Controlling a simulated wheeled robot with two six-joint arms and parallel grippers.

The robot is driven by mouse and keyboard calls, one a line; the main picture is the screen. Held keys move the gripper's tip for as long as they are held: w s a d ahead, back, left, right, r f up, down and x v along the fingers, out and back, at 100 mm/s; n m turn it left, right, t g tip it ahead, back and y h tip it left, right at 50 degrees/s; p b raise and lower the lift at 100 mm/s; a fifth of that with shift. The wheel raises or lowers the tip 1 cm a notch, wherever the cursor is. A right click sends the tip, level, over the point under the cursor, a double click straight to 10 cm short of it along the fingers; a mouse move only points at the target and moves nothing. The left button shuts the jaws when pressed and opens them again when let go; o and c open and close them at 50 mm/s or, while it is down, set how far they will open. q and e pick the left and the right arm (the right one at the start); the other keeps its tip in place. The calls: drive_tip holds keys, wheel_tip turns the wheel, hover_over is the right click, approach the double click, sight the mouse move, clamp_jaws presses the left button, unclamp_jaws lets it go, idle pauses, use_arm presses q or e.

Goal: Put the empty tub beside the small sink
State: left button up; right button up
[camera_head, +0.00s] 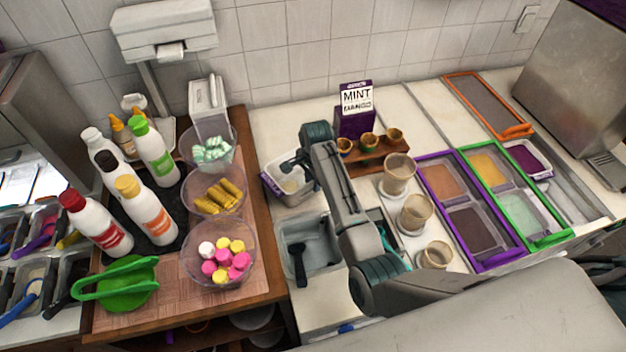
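A small whitish tub (284,194) sits on the white counter in the head view, just behind the small sink and right of the wooden board. The small sink (293,228) is a grey basin set in the counter, with a dark scoop (299,262) in it. My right arm comes in from the lower right and partly covers the sink's right side. My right gripper (291,164) is over the tub's back right part, close to its rim. I cannot tell whether its fingers touch the tub or how far apart they are. My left gripper is not in view.
A wooden board (265,270) at left holds glass bowls of sweets and several squeeze bottles. A purple mint sign (355,122) and a wooden cone stand (378,160) are right of my gripper. Topping trays (502,262) fill the right. Counter front of the sink looks mostly clear.

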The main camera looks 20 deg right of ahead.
drive_tip(key=shift+r, duration=0.15)
wheel_tip(320, 180, up, 12)
drive_tip(key=s+b, duration=0.1)
drive_tip(key=shift+d, duration=0.2)
drive_tip(key=shift+w, duration=0.1)
idle(0.3)
